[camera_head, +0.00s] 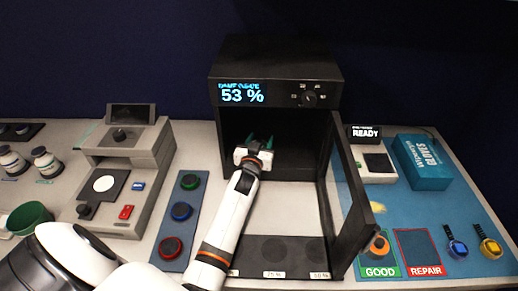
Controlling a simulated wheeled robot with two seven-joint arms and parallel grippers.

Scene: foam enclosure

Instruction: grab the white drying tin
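My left arm reaches from the bottom left into the open dark cabinet (275,75), whose display reads 53 %. My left gripper (260,141) is just inside the cabinet opening. Its two fingertips point inward and look apart, with nothing visible between them. I cannot make out a white tin inside the cabinet; the gripper covers part of the dark interior. A flat white disc (104,184) lies on the grey device at the left; I cannot tell whether it is a tin. My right gripper is out of view.
The cabinet's glass door (345,200) stands open on the right. A button panel (182,215) lies left of my forearm. White bottles (45,162) and a green bowl (29,217) are far left. A teal gloves box (422,165) and two watches (457,247) are right.

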